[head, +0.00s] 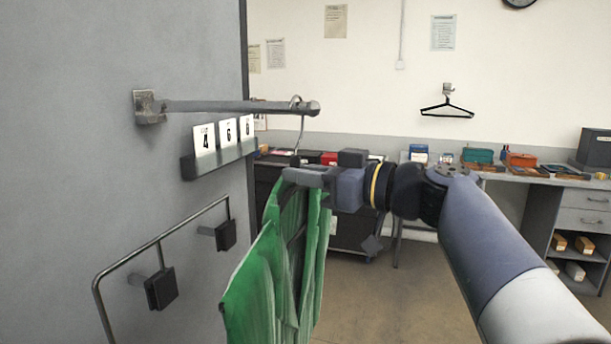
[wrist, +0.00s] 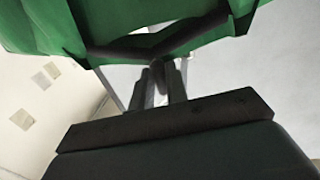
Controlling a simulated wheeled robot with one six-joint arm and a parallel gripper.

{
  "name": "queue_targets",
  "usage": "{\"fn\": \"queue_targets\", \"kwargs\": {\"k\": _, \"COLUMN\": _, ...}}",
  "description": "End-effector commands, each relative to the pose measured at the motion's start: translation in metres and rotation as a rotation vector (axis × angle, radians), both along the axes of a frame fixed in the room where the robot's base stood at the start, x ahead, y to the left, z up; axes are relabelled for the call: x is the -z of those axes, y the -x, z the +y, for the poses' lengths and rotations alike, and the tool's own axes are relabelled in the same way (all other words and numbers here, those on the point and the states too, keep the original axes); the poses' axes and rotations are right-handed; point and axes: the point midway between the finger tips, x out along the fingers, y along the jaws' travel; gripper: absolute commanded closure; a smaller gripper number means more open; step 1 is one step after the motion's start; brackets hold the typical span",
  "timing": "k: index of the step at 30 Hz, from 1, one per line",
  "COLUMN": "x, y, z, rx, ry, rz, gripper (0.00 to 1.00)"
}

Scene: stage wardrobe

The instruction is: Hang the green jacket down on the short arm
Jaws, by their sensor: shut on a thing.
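The green jacket (head: 273,262) hangs from a dark hanger, below and to the left of my gripper. My gripper (head: 300,176) is shut on the hanger's neck, just above the jacket's shoulders. The hanger's metal hook (head: 302,128) rises to the grey wall arm (head: 225,106), and its curved top shows over the bar near the knobbed free end. I cannot tell whether the hook rests on the bar. In the wrist view the fingers (wrist: 160,88) meet at the hanger (wrist: 150,46), with the green jacket (wrist: 45,25) around it.
A number rack (head: 220,158) is fixed below the arm, and a bent metal rail (head: 160,238) with black blocks lower on the grey panel. An empty black hanger (head: 447,112) hangs on the back wall. Desks with boxes stand behind; the floor (head: 400,290) at right is clear.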

Motion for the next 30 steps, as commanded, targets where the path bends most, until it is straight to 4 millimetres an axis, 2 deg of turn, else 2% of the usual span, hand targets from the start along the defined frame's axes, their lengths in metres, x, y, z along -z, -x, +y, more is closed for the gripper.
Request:
{"fn": "queue_targets", "kwargs": {"k": 6, "x": -0.001, "y": 0.0, "z": 0.0, "rx": 0.0, "ry": 0.0, "rz": -0.001, "gripper": 1.0}}
{"fn": "queue_targets", "kwargs": {"k": 7, "x": -0.001, "y": 0.0, "z": 0.0, "rx": 0.0, "ry": 0.0, "rz": -0.001, "gripper": 0.84}}
{"fn": "queue_targets", "kwargs": {"k": 16, "x": -0.001, "y": 0.0, "z": 0.0, "rx": 0.0, "ry": 0.0, "rz": 0.0, "gripper": 0.6}}
{"fn": "queue_targets", "kwargs": {"k": 25, "x": 0.001, "y": 0.001, "z": -0.003, "rx": 0.002, "ry": 0.001, "rz": 0.001, "gripper": 0.6}}
{"fn": "queue_targets", "kwargs": {"k": 30, "x": 0.001, "y": 0.01, "z": -0.019, "rx": 0.005, "ry": 0.001, "rz": -0.002, "gripper": 0.6}}
